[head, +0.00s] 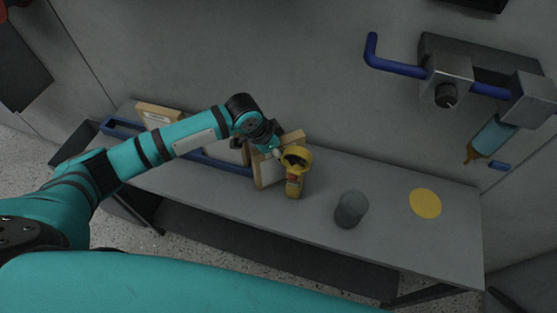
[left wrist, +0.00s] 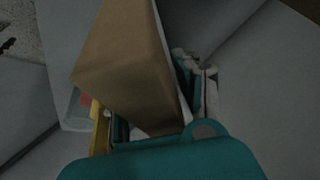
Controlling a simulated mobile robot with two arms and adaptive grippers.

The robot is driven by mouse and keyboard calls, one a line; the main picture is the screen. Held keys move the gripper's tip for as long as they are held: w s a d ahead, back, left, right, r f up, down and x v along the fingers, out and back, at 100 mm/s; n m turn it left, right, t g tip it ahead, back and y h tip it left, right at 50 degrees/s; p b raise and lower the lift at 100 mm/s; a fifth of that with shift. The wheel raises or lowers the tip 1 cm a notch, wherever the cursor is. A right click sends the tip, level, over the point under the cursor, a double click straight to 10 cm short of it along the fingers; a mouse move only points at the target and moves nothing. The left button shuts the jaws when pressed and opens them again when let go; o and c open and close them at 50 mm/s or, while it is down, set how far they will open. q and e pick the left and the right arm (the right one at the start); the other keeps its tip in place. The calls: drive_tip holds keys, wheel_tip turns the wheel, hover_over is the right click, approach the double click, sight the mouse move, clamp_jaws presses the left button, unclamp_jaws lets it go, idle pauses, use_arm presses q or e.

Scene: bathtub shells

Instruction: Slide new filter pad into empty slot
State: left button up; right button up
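A filter pad with a tan frame and pale face (head: 268,172) stands tilted at the right end of a blue rack (head: 118,128) on the bench. My left gripper (head: 268,147) is at its top. In the left wrist view the pad's brown side (left wrist: 125,65) rises between the fingers of my left gripper (left wrist: 155,125), which look closed on it. Another tan-framed pad (head: 157,113) stands at the rack's left end, and one more (head: 232,153) shows partly behind my arm. My arm covers much of the rack, so the empty slot cannot be made out. My right gripper is out of view.
A yellow object with a round top (head: 294,172) stands close to the pad's right side. A grey translucent cup (head: 351,209) and flat yellow disc (head: 425,203) are farther right on the bench (head: 390,245). A blue pipe (head: 393,66) sticks out from the wall.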

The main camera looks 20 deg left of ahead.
use_arm(q)
drive_tip(key=shift+f, duration=0.25)
idle(0.6)
drive_tip(key=shift+c, duration=0.4)
clamp_jaws()
